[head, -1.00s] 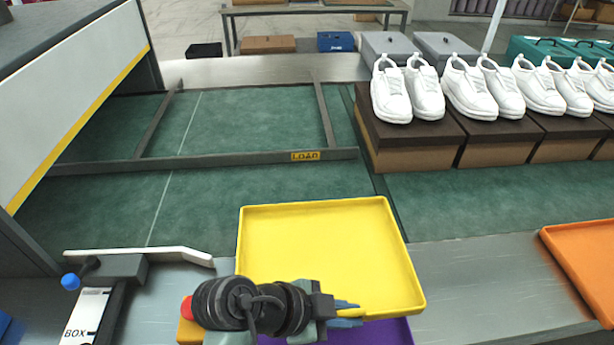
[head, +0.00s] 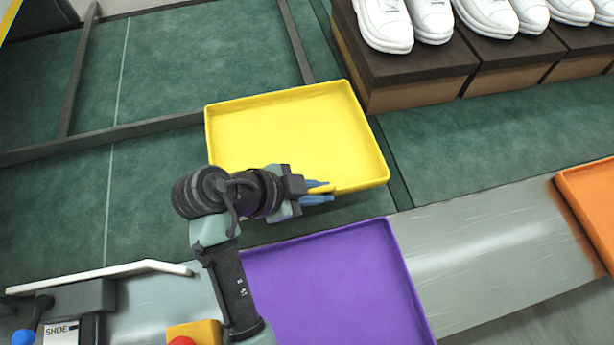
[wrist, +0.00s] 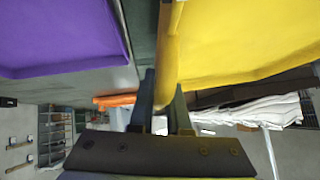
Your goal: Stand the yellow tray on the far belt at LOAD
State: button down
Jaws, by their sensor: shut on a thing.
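The yellow tray (head: 290,130) is empty and held over the green far belt (head: 150,190), beyond the metal ledge. My gripper (head: 318,192) is shut on the tray's near rim; the wrist view also shows the yellow tray (wrist: 240,45) between the fingers (wrist: 160,100). The tray's far left part overlaps the dark frame (head: 100,138) on the belt in the head view and hides part of it. The LOAD label is not visible now. I cannot tell whether the tray's underside touches the belt.
A purple tray (head: 330,285) lies nearer, by the metal ledge (head: 490,240). An orange tray (head: 595,205) is at the right. White shoes on brown boxes (head: 420,75) stand just right of the yellow tray. A white guide bar (head: 100,275) and a red button (head: 182,341) are at lower left.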

notch_tip(320, 180, down, 7)
jog(key=shift+s+f+b, duration=0.1)
jog(key=shift+b, duration=0.2)
jog(key=c, duration=0.9)
grip_release()
